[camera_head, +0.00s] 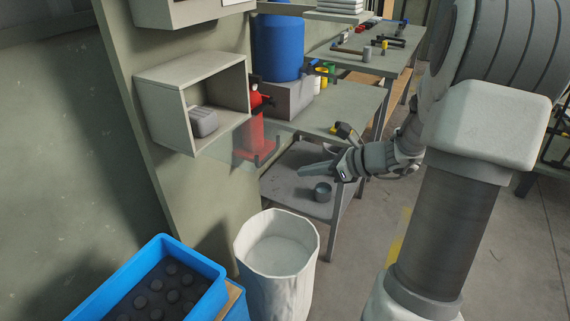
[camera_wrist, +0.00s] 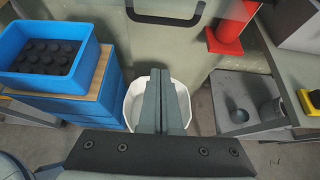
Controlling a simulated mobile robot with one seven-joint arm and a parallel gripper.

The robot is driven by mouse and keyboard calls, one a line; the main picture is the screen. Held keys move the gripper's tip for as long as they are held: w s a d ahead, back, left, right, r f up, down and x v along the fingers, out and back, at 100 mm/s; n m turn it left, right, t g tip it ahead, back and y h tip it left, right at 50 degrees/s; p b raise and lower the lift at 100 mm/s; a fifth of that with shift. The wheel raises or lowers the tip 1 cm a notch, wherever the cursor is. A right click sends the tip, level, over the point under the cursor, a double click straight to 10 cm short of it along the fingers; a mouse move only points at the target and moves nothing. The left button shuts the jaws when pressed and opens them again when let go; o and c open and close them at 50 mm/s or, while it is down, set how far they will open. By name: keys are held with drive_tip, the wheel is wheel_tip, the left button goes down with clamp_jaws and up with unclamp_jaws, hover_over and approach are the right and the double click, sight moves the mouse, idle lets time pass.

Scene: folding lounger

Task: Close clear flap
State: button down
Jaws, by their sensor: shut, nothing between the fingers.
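The clear flap (camera_head: 222,157) is a faint see-through panel at the bottom front of the open wall box (camera_head: 163,80). It sticks out below the opening, and the red extinguisher shows partly through it. The box front is open, with a grey object (camera_head: 203,121) inside. My gripper (camera_head: 303,171) is shut and empty, to the right of the flap and apart from it, pointing left. In the wrist view my shut fingers (camera_wrist: 160,74) point towards the wall. A faint outlined panel shows at the top there, but I cannot tell surely whether it is the flap.
A white bin (camera_head: 277,244) stands below, beside a blue crate (camera_head: 160,283) with dark round items. A red extinguisher (camera_head: 252,128) stands behind the flap. A workbench (camera_head: 345,112) and a lower shelf with a grey cup (camera_head: 322,192) are near my gripper.

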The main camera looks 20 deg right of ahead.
sight(253, 147)
drive_tip(key=b+x, duration=0.2)
drive_tip(key=x, duration=0.7)
drive_tip(key=shift+w+a+r+p, duration=0.1)
drive_tip(key=shift+a+r, duration=0.05)
drive_tip(key=shift+r, duration=0.5)
drive_tip(key=shift+w+a+r+p, duration=0.1)
drive_tip(key=shift+r+p, duration=0.05)
drive_tip(key=shift+r, duration=0.45)
drive_tip(key=shift+w+a+r+p, duration=0.1)
drive_tip(key=shift+w+a+r, duration=0.05)
drive_tip(key=shift+r, duration=0.5)
drive_tip(key=shift+r, duration=0.15)
drive_tip(key=shift+s+r+g+p, duration=0.1)
drive_tip(key=shift+r+g+p, duration=0.2)
drive_tip(key=shift+p, duration=0.85)
